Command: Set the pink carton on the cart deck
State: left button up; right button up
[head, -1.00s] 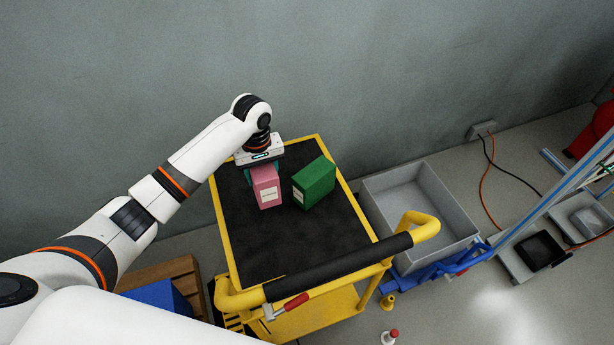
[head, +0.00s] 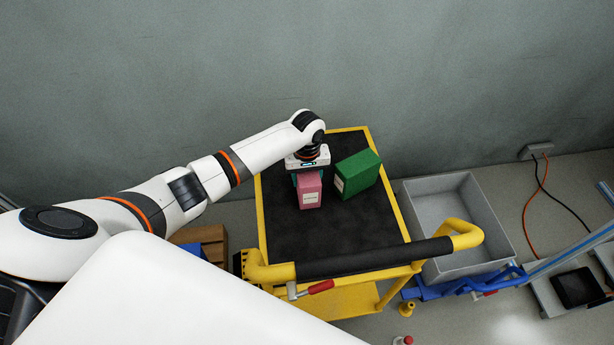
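The pink carton (head: 310,192) stands on or just above the black cart deck (head: 330,232); I cannot tell whether its base touches. My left gripper (head: 308,174) is directly over and behind the carton, pointing down. Teal finger parts show at the carton's top sides, so it appears shut on the carton. The fingertips are largely hidden. A green carton (head: 358,174) stands on the deck just to the right of the pink one. My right gripper is not in view.
The cart has a yellow rim and a black-gripped handle (head: 375,258) at the near side. A grey bin (head: 458,225) stands to the right of the cart. A wooden crate (head: 215,243) with a blue thing is at the left. The near part of the deck is clear.

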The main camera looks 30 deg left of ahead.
pick_arm(q)
jog(key=shift+f, duration=0.1)
jog(key=o, duration=1.2)
notch_tip(320, 180, up, 12)
jog(key=shift+r+p, duration=0.15)
jog(key=shift+p, duration=0.5)
